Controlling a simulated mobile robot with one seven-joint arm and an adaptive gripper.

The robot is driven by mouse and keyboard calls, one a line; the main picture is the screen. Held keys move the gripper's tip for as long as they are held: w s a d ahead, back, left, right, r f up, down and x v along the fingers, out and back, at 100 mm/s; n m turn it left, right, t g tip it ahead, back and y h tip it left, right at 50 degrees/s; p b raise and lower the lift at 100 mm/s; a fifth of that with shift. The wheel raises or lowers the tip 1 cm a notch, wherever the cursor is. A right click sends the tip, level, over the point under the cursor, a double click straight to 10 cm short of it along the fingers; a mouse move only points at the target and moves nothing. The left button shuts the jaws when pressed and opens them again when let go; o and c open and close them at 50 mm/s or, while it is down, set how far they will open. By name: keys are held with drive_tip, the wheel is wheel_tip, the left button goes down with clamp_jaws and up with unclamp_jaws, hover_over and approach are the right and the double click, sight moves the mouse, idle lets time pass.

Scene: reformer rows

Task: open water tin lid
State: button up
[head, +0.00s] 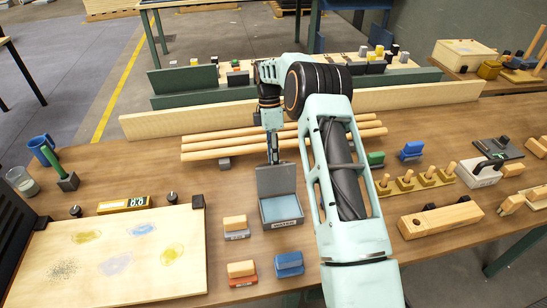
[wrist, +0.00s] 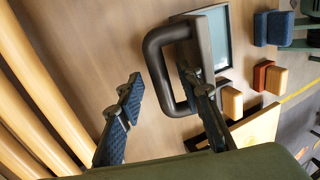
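The water tin (head: 282,213) is a grey box with a light blue inside, on the bench in front of my arm. Its grey lid (head: 276,180) stands up roughly vertical at the tin's back edge, so the tin is open. In the wrist view, a dark loop handle (wrist: 153,62) sticks out from the lid, and the tin's blue inside (wrist: 218,45) shows beyond it. My gripper (wrist: 162,100) is open, fingers apart, just behind the lid. One finger overlaps the handle loop; whether it touches is unclear. In the head view the lid hides the fingertips.
Long wooden rods (head: 225,145) lie behind the tin. Small blocks (head: 235,224) and a blue block (head: 289,263) are near its front. A pale board (head: 120,255) lies left. A pegged wooden rack (head: 415,184) and a wooden block (head: 440,219) are right of my arm.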

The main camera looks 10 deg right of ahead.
drive_tip(key=v, duration=1.2)
idle(0.4)
